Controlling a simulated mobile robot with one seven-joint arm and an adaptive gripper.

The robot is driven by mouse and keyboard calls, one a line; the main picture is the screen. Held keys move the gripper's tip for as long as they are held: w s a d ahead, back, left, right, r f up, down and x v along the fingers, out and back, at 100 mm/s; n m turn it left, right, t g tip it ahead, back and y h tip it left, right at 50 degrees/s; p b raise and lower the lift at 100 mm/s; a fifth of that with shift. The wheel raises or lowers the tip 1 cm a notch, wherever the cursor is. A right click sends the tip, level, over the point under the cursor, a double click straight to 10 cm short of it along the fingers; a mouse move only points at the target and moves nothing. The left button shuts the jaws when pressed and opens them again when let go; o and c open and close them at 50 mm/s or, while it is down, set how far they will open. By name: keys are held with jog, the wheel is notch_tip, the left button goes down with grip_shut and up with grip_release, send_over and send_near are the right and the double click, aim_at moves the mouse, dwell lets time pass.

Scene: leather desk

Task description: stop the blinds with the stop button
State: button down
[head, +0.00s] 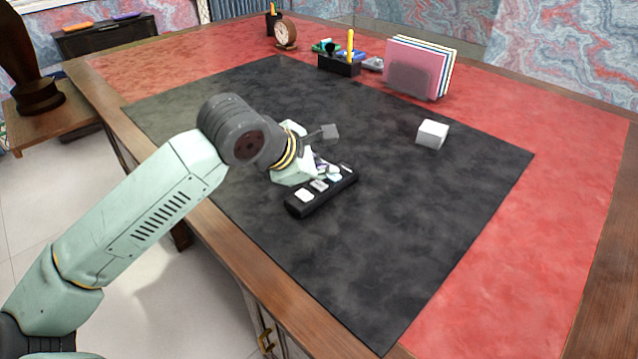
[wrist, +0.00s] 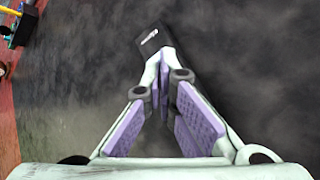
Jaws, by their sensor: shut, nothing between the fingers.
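A narrow black button panel (head: 325,198) lies on the dark desk mat, with pale buttons along its top. A white button (head: 304,195) shows at its near left end, and a second pale button (head: 319,185) is beside it. My gripper (head: 332,173) is shut and empty over the far right part of the panel, hiding what lies beneath. In the wrist view the shut fingertips (wrist: 162,62) are over the panel; its black end (wrist: 150,38) with a small white label sticks out past them. I cannot tell whether the fingertips touch a button. The blinds cannot be made out.
A white cube (head: 432,134) sits on the mat to the right. A pen holder (head: 340,65), a clock (head: 286,34) and a rack of coloured folders (head: 415,70) stand at the back.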

aim_at(322, 187)
jog(key=shift+f+b, duration=0.85)
jog(key=shift+b, duration=0.75)
dwell(1.1)
jog(key=shift+r, duration=0.85)
jog(key=shift+r+p, duration=1.1)
jog(key=shift+r, duration=1.45)
